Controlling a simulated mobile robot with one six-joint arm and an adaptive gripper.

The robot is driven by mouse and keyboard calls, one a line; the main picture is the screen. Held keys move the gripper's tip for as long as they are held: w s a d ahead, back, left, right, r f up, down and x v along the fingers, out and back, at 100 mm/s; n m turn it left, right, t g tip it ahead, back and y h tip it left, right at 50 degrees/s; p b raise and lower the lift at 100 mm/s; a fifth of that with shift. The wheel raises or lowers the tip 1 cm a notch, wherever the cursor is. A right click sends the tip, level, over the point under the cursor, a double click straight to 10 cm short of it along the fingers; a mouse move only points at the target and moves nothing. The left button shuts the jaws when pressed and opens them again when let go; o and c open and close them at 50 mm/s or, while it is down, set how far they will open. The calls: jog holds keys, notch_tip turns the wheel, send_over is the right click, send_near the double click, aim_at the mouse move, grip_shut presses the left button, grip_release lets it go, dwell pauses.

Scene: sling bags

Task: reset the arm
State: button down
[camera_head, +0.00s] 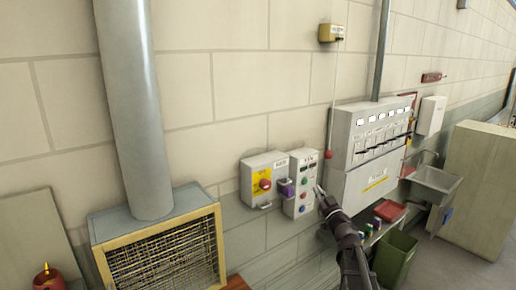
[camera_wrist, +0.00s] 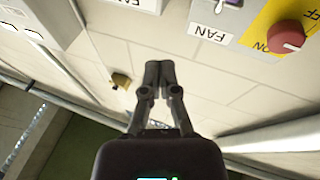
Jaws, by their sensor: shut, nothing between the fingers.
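My gripper (camera_head: 320,190) is at the end of my dark arm, which rises from the lower right in the head view. It appears in front of the right edge of a white control box (camera_head: 302,182) with several buttons. In the wrist view my gripper (camera_wrist: 158,68) has its two fingertips together, with nothing between them. I cannot tell from the head view how far the fingertips are from the box. The wrist view is turned over, with the wall filling most of the background.
A grey switch box (camera_head: 264,178) with a red knob and yellow plate is left of the control box. A large panel (camera_head: 357,190) stands to the right. A sink (camera_head: 436,180), a green bin (camera_head: 395,258) and a tan cabinet (camera_head: 480,190) are farther right. A duct unit (camera_head: 136,110) stands left.

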jog(key=s+d+f+m+g+h+b, duration=0.2)
jog(key=s+d+f+m+g+h, duration=0.25)
jog(key=f, duration=0.45)
jog(key=s+d+f+m+g+h+b, duration=0.1)
jog(key=s+f+m+g+h, duration=0.35)
jog(key=f+h, duration=0.4)
jog(key=s+a+f+n+g+y+b, duration=0.1)
jog(key=s+a+f+g+y, duration=0.1)
jog(key=s, duration=0.4)
jog(key=s+a+f+n+g+y+b, duration=0.1)
jog(key=s+a+f+g+y, duration=0.1)
jog(key=s+a+f+g, duration=0.3)
jog(key=s+a+f+n+g+y+b, duration=0.1)
jog(key=s+a+f+n+g+y, duration=0.1)
jog(key=s+f, duration=0.4)
jog(key=s+a+g, duration=0.1)
jog(key=s+g, duration=0.1)
jog(key=s, duration=0.1)
jog(key=shift+a, duration=0.25)
jog(key=shift+w, duration=0.1)
